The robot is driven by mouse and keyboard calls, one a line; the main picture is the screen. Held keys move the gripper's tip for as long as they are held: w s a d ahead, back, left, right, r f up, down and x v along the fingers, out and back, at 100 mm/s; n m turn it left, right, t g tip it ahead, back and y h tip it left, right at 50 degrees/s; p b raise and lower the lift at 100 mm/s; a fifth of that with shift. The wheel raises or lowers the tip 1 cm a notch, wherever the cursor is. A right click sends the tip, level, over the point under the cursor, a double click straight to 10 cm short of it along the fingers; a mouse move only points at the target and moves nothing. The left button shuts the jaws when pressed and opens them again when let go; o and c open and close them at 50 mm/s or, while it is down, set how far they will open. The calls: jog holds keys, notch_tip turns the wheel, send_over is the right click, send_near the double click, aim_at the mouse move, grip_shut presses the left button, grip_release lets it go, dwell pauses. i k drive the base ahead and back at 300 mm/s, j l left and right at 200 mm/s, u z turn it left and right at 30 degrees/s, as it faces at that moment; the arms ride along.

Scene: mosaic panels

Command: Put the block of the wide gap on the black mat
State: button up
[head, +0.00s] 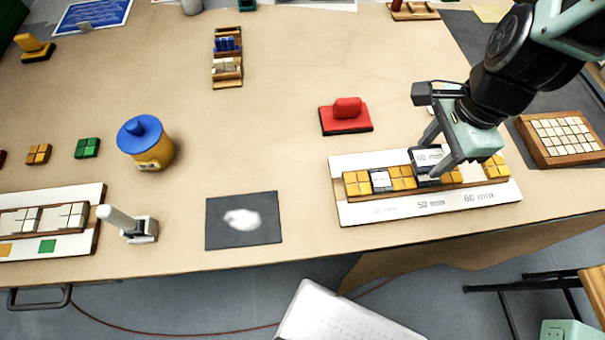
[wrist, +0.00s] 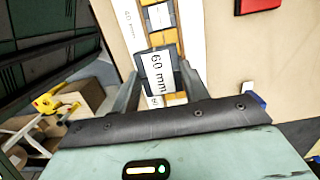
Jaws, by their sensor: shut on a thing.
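My gripper (head: 441,165) is shut on a dark block with a white label reading 60 mm (wrist: 157,72), at the row on the white panel (head: 360,212). The held block also shows in the head view (head: 427,156), partly hidden by a finger. I cannot tell whether it is clear of the row. Yellow blocks (head: 357,184) and a white-faced block (head: 381,180) sit in the row. A bare stretch shows before the rightmost yellow block (head: 495,168). The black mat (head: 222,234) lies left of the panel with a pale smudge and no block on it.
A red stamp-like piece (head: 346,119) stands behind the panel. A wooden tray of pale tiles (head: 562,138) is at the right. A yellow jar with a blue lid (head: 150,148) and a white-handled tool (head: 131,226) stand left of the mat. The table between mat and panel is clear.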

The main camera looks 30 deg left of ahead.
aim_at(242, 219)
jog(key=k+j, duration=0.15)
jog(key=j, duration=0.2)
jog(key=k+j, duration=0.35)
jog(key=j, duration=0.3)
jog(key=k+j, duration=0.2)
jog(key=j, duration=0.15)
